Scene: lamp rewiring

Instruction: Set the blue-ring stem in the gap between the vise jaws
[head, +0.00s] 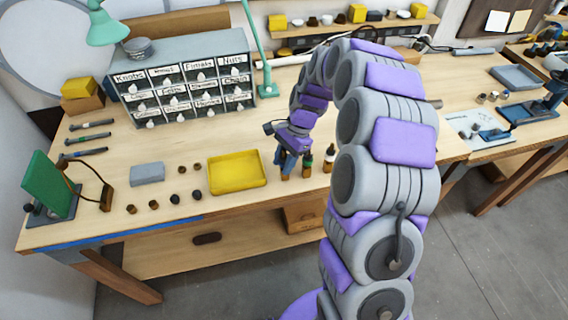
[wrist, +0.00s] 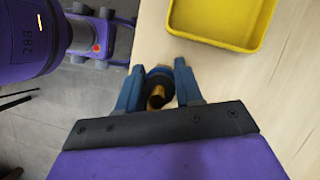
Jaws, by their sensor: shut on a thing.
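My gripper (head: 288,158) is low over the near edge of the main bench, right of the yellow tray. In the wrist view its two blue fingers (wrist: 158,68) are shut on the blue-ring stem (wrist: 157,92). That stem shows a dark round top with a blue rim and a brass-coloured middle. In the head view the fingers mostly hide it. Two similar pieces stand just to the right, one with a green band (head: 308,163) and a paler one (head: 329,158). A blue vise (head: 530,110) appears on the right-hand bench; its jaw gap is too small to make out.
The yellow tray (head: 237,173) is empty, left of my gripper, and also in the wrist view (wrist: 222,45). A labelled drawer cabinet (head: 185,85) and green lamp (head: 267,88) stand behind. A white sheet with blue parts (head: 470,128) lies near the vise.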

